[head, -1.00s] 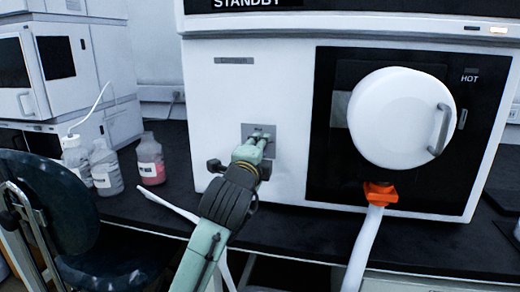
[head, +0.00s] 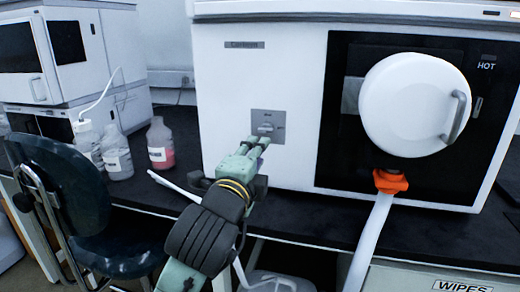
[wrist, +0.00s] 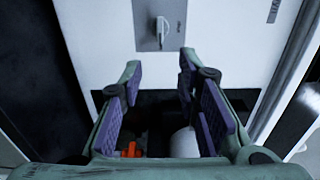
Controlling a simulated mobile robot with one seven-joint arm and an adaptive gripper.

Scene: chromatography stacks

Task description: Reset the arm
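My gripper (head: 254,145) is in front of the white instrument (head: 230,95), just below the grey switch plate (head: 282,121) with its small light knob (head: 265,128). In the wrist view my gripper (wrist: 160,75) has its two purple-padded fingers apart, with nothing between them. The knob (wrist: 162,27) on its plate (wrist: 148,12) shows beyond the fingertips and clear of them. In the head view the fingertips overlap the plate's lower edge.
A black bench (head: 310,222) runs under the instrument. Its round white door (head: 408,105) is on the right, above an orange fitting (head: 390,181) and a white hose (head: 370,240). Several bottles stand left, including one with pink liquid (head: 160,145). A dark chair (head: 75,205) stands lower left.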

